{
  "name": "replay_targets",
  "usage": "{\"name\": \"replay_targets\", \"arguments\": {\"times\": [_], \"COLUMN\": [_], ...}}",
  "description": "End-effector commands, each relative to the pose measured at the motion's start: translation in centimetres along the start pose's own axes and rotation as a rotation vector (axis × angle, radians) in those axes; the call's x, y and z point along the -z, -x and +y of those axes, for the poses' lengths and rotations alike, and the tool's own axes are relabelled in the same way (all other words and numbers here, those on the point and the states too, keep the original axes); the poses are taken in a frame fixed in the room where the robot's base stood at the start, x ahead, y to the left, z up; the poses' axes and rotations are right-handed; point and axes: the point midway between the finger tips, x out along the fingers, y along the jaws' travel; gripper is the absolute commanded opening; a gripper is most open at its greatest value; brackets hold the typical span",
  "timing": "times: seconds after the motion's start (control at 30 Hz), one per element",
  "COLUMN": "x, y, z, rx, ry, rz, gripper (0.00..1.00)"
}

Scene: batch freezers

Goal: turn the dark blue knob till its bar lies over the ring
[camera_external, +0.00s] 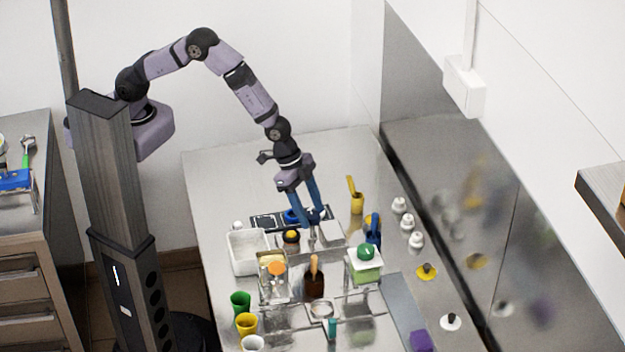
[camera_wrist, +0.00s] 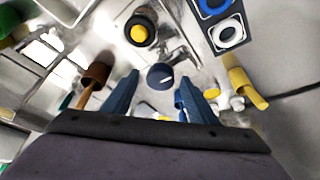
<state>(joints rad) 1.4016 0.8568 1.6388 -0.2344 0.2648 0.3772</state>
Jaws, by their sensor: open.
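The dark blue knob (camera_wrist: 160,75) is round and shows in the wrist view, with a thin pale line across its top that may be its bar. My gripper (camera_wrist: 159,80) is open, with one blue finger on each side of the knob; whether they touch it I cannot tell. In the external view my gripper (camera_external: 313,222) points down over the worktop, and I cannot make the knob out there between the fingers. I cannot pick out the ring with certainty near the knob.
A yellow button in a black collar (camera_wrist: 140,32) stands close by. A brown pot with a wooden handle (camera_wrist: 96,72) is at left. A white bin (camera_external: 247,262) is nearby.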

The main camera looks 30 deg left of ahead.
Motion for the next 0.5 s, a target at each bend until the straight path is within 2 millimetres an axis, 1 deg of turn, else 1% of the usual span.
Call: {"name": "replay_targets", "arguments": {"times": [0.13, 0.17, 0.2, 0.27, 0.3, 0.33, 0.5], "x": [0.00, -0.01, -0.01, -0.01, -0.01, -0.01, -0.01], "y": [-0.01, -0.01, -0.01, 0.00, 0.00, 0.00, 0.02], "z": [0.00, 0.01, 0.00, 0.00, 0.00, 0.00, 0.00], "rx": [0.000, 0.000, 0.000, 0.000, 0.000, 0.000, 0.001], "ry": [0.000, 0.000, 0.000, 0.000, 0.000, 0.000, 0.002], "rz": [0.000, 0.000, 0.000, 0.000, 0.000, 0.000, 0.000], "gripper": [0.53, 0.50, 0.41, 0.26, 0.17, 0.12, 0.12]}}
